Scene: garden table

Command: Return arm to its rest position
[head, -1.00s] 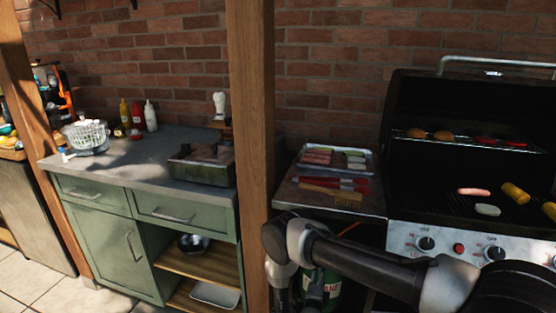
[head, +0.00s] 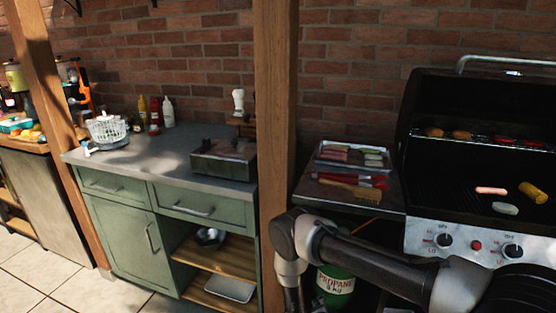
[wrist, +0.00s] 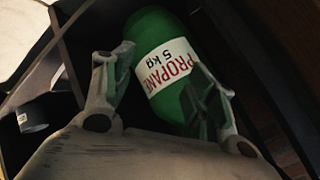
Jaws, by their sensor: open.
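My gripper (wrist: 165,95) shows in the wrist view with its two fingers spread apart and nothing between them. Beyond the fingers is a green propane bottle (wrist: 155,30) with a white label; I cannot tell the exact gap to it. In the head view my arm reaches in from the lower right, bends at an elbow and drops down beside the wooden post, left of the propane bottle (head: 335,285). The gripper itself is below the head view's lower edge.
The grill (head: 480,235) stands right, its lid open, with food on its grates. Its side shelf (head: 308,190) carries a metal tray (head: 322,157) and tools. A wooden post (head: 276,120) stands close to my arm. A green cabinet (head: 120,230) with a grey worktop is left.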

